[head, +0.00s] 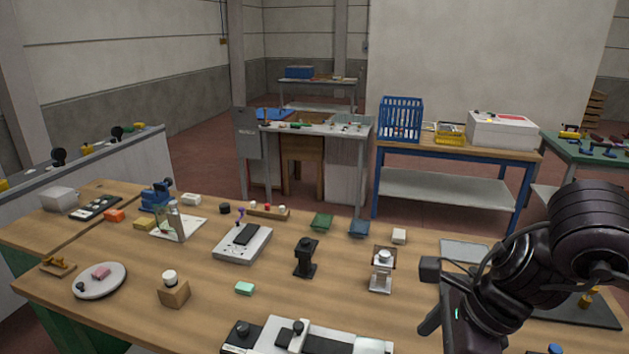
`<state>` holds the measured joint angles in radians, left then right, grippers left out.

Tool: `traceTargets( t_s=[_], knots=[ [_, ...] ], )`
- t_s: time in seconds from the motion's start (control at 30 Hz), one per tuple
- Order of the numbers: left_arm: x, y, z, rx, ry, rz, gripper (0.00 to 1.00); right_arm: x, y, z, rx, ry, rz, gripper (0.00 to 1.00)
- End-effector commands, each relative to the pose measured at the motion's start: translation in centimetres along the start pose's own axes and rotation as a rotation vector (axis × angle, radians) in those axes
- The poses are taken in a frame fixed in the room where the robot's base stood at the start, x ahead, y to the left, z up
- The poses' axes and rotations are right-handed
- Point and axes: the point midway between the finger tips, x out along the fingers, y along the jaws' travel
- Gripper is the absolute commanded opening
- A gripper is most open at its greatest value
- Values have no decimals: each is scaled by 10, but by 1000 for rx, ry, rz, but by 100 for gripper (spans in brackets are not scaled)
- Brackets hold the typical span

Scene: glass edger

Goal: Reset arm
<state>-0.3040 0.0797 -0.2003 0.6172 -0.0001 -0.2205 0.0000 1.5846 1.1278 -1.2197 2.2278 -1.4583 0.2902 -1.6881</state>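My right arm comes in from the right edge, bent over the right part of the wooden workbench (330,265). Its dark gripper (436,300) is above the bench's front right area, seen from the side. A dark block sticks out at its upper left and a slanted dark piece lower down. I cannot make out both fingertips, so its opening is unclear. I see nothing held in it. My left arm and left gripper are not in view.
Near my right gripper stand a small metal fixture (381,272), a black stand (305,258) and a long grey-black device (305,338). A grey board (465,251) lies behind the arm. A white scale-like device (243,243) and a round plate (100,288) are farther left.

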Motion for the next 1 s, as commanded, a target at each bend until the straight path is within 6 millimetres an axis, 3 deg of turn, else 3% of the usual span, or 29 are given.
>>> traceTargets(
  t_s=[0.37, 0.67, 0.87, 1.0],
  knots=[
    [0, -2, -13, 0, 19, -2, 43, 34, 7, 38, 55, -104, -15, 100],
    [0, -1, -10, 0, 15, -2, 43, 69, 26, 98, 220, -311, -2, 100],
    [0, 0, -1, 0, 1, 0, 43, 81, 47, 163, 560, -588, 75, 100],
    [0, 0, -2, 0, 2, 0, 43, 73, 45, 194, 938, -790, 164, 100]
  ],
)
